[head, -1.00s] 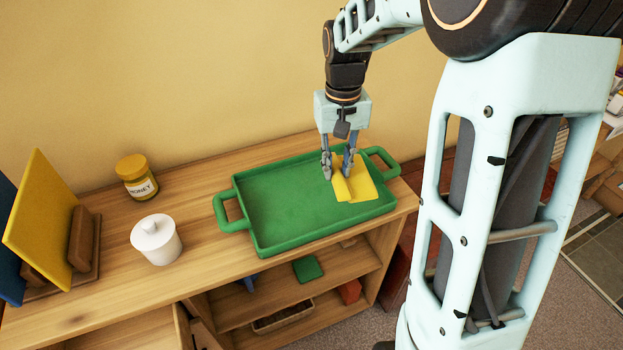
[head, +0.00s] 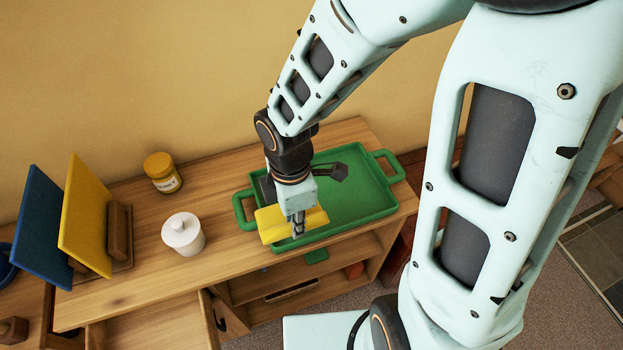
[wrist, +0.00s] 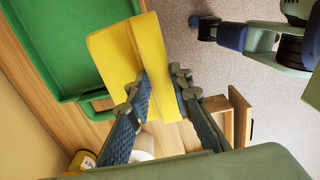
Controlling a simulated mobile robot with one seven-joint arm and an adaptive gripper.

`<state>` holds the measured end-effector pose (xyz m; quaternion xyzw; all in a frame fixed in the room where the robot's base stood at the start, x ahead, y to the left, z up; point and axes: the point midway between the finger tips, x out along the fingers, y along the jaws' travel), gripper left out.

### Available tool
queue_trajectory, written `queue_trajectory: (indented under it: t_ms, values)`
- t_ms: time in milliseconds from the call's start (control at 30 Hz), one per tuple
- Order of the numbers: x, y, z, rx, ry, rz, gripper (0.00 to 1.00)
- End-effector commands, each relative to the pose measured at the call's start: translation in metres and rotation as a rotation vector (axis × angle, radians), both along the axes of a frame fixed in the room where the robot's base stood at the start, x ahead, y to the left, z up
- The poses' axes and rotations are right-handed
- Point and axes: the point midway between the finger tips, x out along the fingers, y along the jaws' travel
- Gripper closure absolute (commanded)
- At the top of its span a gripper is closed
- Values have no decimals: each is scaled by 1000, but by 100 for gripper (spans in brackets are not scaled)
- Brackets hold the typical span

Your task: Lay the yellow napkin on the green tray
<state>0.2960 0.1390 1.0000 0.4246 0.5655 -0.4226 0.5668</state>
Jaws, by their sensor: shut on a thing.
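The yellow napkin (head: 275,226) is pinched in my gripper (head: 299,232). In the head view it overlaps the front left corner of the green tray (head: 349,212). In the wrist view the folded napkin (wrist: 112,48) sits between the two fingers (wrist: 157,92), and its left edge overlaps the tray rim (wrist: 66,92). The rest of it shows over the wood and floor beyond the tray. I cannot tell how high above the rim it is.
A white lidded pot (head: 183,235) and a honey jar (head: 162,172) stand left of the tray. Yellow (head: 86,217) and blue (head: 38,225) boards stand upright in a wooden rack further left. A drawer (head: 165,322) is pulled out below the cabinet top (head: 135,290).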

Motion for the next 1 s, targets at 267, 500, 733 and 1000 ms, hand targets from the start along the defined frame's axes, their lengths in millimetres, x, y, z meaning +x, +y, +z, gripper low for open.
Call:
queue_trajectory:
  t_ms: [267,500,733,1000]
  values:
    - [69,-9,-39,0,2,-7,100]
    - [102,-14,-73,0,1,-6,100]
    - [116,-16,-86,0,1,-6,100]
    - [125,-17,-106,-1,2,-6,100]
